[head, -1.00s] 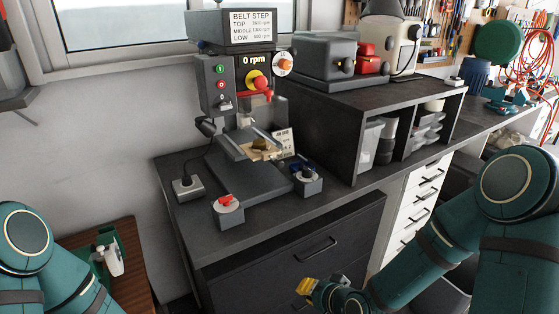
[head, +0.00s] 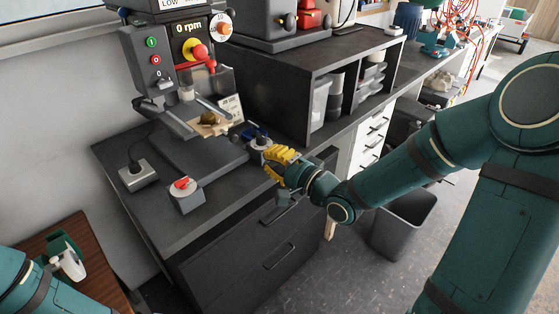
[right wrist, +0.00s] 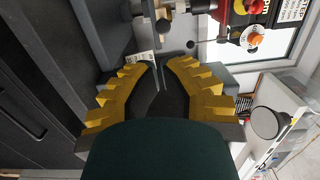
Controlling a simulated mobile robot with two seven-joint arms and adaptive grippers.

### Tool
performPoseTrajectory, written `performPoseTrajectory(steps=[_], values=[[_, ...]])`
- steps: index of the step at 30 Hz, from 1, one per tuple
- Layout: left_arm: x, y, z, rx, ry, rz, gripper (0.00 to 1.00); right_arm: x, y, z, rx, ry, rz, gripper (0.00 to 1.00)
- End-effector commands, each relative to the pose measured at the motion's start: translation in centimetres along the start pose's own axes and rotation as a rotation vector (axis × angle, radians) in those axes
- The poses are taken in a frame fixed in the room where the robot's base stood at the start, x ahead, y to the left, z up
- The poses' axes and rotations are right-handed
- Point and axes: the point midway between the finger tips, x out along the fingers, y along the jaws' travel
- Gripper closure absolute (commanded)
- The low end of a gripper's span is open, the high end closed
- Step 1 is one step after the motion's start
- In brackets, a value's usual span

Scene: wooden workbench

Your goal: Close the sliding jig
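The jig (head: 212,124) is on the drill press at the left in the head view. It shows as a light wooden plate with a small brownish piece on it, between two grey rails, with a printed card behind. I cannot tell how far it is slid. My right gripper (head: 279,162), with yellow fingers, is at the bench's right front edge, right of and in front of the jig and apart from it. In the right wrist view the fingers (right wrist: 160,78) are spread with a gap between them and hold nothing. My left gripper is out of view.
A red-knobbed box (head: 185,194) and a grey socket box (head: 138,174) sit on the dark bench (head: 215,208). A blue-topped clamp or box (head: 257,139) stands close to my right gripper. A shelf unit (head: 310,65) rises behind it.

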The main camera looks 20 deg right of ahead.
Motion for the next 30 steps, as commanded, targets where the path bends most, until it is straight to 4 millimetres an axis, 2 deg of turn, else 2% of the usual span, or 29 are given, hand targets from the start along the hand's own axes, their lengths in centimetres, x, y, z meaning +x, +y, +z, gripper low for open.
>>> performPoseTrajectory(steps=[3,9,15,20,30], values=[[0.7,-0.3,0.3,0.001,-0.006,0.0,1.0,2.5,0.3,0.1,0.001,-0.003,-0.002,1.0],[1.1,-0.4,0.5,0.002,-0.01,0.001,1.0,6.2,0.3,0.1,0.002,-0.002,0.0,1.0],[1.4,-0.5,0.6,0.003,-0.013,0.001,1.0,8.7,0.3,0.0,0.002,0.0,0.001,1.0],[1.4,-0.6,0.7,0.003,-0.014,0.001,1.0,9.5,0.2,0.0,0.001,0.001,0.002,1.0],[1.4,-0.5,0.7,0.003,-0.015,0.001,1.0,9.6,0.2,0.0,0.001,0.001,0.002,1.0]])
